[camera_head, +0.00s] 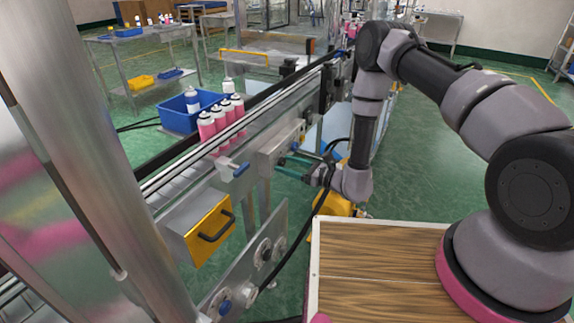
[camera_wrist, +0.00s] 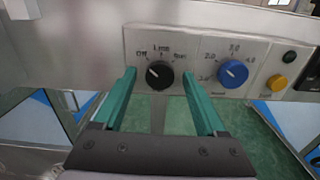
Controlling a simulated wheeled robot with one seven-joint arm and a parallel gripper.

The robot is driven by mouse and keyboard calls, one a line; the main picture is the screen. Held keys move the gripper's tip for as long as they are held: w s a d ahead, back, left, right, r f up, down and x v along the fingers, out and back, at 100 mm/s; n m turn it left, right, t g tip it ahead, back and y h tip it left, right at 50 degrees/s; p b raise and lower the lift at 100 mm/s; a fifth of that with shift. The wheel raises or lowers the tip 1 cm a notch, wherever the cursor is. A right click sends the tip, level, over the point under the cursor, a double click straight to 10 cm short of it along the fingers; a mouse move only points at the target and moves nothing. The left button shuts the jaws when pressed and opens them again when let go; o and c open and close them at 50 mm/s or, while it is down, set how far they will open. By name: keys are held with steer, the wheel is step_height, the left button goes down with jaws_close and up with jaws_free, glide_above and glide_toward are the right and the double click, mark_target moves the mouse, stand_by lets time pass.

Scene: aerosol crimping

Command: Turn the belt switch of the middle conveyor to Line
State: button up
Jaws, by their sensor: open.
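The belt switch is a black round knob (camera_wrist: 160,77) on a metal control panel (camera_wrist: 200,45) in the wrist view. Labels above it include Off and Line; the label on the right is hard to read. Its white mark points up and left, towards Off. My gripper (camera_wrist: 159,72) is open, with one teal finger on each side of the knob and visible gaps between. Contact cannot be seen. In the head view my gripper (camera_head: 289,167) is at the side of the conveyor (camera_head: 255,115), by the panel box (camera_head: 281,142); the knob is not discernible there.
A blue numbered knob (camera_wrist: 233,74) sits right of the switch, with a yellow button (camera_wrist: 277,83) and a dark button (camera_wrist: 289,57) beyond. Pink cans (camera_head: 207,127) stand on the conveyor.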

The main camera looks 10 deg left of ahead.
steer(key=shift+w+a, duration=0.1)
steer(key=shift+a, duration=0.1)
steer(key=shift+c, duration=0.3)
jaws_close()
steer(key=shift+m, duration=0.3)
steer(key=m, duration=0.4)
steer(key=shift+m, duration=2.5)
